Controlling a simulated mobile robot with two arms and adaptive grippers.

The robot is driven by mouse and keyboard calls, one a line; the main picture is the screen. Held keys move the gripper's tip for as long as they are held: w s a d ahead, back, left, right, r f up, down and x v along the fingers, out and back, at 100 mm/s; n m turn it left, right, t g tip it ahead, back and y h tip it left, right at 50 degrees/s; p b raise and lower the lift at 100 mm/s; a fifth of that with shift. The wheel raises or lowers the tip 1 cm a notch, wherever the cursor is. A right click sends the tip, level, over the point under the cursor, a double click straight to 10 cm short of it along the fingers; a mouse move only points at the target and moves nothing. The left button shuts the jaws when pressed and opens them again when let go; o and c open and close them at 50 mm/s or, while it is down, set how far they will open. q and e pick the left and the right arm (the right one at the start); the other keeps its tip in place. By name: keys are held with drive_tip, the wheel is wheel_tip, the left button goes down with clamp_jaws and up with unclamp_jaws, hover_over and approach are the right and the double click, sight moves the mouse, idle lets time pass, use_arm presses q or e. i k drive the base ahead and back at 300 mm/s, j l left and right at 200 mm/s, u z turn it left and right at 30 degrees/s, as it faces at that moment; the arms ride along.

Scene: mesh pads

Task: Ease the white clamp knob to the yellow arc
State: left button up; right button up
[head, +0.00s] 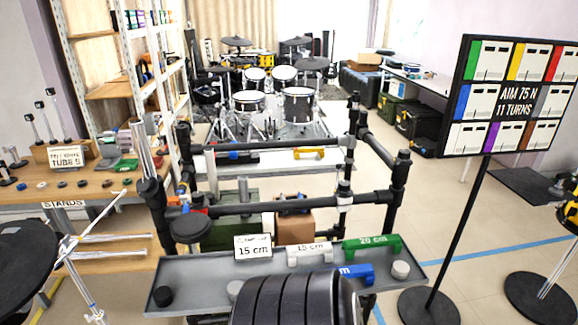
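A rack of black tubes (376,197) with clamps stands in the middle of the head view. A yellow curved piece (309,153) sits on the right part of a white bar across the rack's far side; I cannot tell if it is the yellow arc. Two pale round knobs lie on the grey tray, one at its right end (400,270) and one near its middle (235,289). I cannot tell whether either is the white clamp knob. A black knob (162,296) lies at the tray's left end. Neither gripper is visible.
The grey tray (200,270) holds a 15 cm card (253,247) and white (309,254), green (372,245) and blue (355,273) blocks. A sign (515,97) reads "AIM 75 N 11 TURNS". A wooden bench (100,195) stands left; drums (298,104) stand behind. Floor right is partly clear.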

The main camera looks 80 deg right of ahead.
sight(344, 185)
drive_tip(key=z, duration=2.35)
